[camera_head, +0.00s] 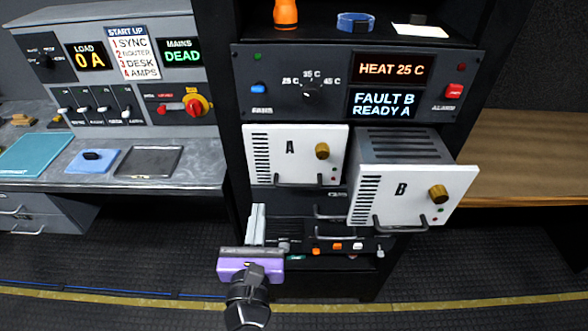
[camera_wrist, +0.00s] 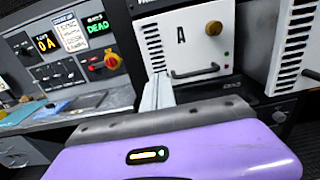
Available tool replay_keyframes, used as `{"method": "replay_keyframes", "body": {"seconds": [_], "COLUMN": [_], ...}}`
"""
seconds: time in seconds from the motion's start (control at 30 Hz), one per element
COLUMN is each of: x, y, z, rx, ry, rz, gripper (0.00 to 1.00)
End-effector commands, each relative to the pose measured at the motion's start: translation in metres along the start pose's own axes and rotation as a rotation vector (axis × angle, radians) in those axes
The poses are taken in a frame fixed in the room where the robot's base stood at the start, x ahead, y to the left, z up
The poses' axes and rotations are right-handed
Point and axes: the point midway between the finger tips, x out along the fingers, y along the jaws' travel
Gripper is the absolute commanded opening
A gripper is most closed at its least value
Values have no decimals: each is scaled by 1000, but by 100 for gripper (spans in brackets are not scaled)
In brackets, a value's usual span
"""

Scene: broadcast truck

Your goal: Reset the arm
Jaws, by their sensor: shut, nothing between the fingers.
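My gripper (camera_head: 258,210) is in front of the rack, below module A, with its fingers together and nothing between them. Its grey fingers and purple body also show in the wrist view (camera_wrist: 157,95). The white-fronted module A (camera_head: 296,156) sits in the rack, with a brass knob and a dark handle. It also shows in the wrist view (camera_wrist: 190,42), beyond the fingertips. Module B (camera_head: 405,200) sticks out of the rack to the right of my gripper. Part of it shows at the right edge of the wrist view (camera_wrist: 296,40).
The panel above reads "HEAT 25 C" (camera_head: 394,68) and "FAULT B READY A" (camera_head: 384,104). A lower unit with small switches (camera_head: 336,246) is right of my gripper. A grey desk (camera_head: 190,165) stands left, under a console reading "MAINS DEAD" (camera_head: 180,51). Dark floor is open in front.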

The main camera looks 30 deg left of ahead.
Motion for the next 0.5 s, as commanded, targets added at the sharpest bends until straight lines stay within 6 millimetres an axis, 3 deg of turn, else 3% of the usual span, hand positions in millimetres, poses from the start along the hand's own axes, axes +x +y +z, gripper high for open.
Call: {"method": "replay_keyframes", "body": {"seconds": [0.3,0.37,0.5], "x": [0,0,-5], "y": [1,6,22], "z": [1,2,24], "rx": [66,150,530], "ry": [-3,-6,-19], "rz": [5,24,119], "gripper": [0,0,0]}}
